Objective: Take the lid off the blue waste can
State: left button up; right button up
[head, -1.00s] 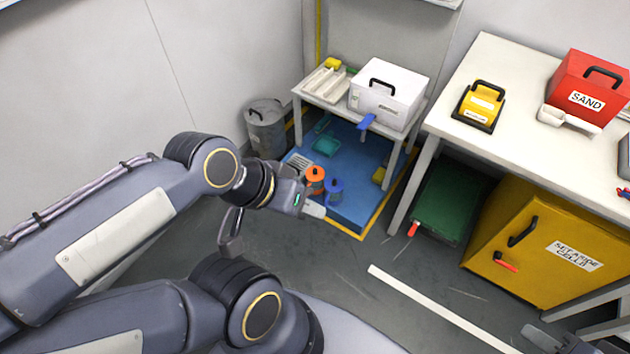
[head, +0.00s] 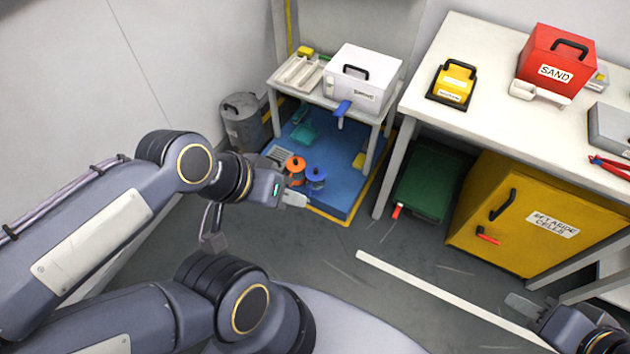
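A small blue can (head: 316,179) stands upright on the blue platform, beside a similar orange can (head: 295,166). Its top appears covered, but the lid's details are too small to tell. My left gripper (head: 293,196) is just to the left and in front of the blue can in the picture, apart from it as far as I can see. Its fingers are seen edge-on, so their opening is unclear. My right gripper (head: 524,306) is at the lower right, far from the cans, and partly cut off by the frame.
The blue platform (head: 345,200) has a yellow edge and lies under a small table with a white box (head: 362,78). A grey bin (head: 243,122) stands left of it. A yellow cabinet (head: 515,215) and green crate (head: 428,182) are under the right table. Open floor lies in front.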

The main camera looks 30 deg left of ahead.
aim_at(315, 173)
jog(key=i+j, duration=0.25)
jog(key=i, duration=0.2)
jog(key=i+j+u, duration=0.1)
jog(key=i+j, duration=0.15)
jog(key=i, duration=0.2)
jog(key=i+j, duration=0.2)
jog(key=i, duration=0.25)
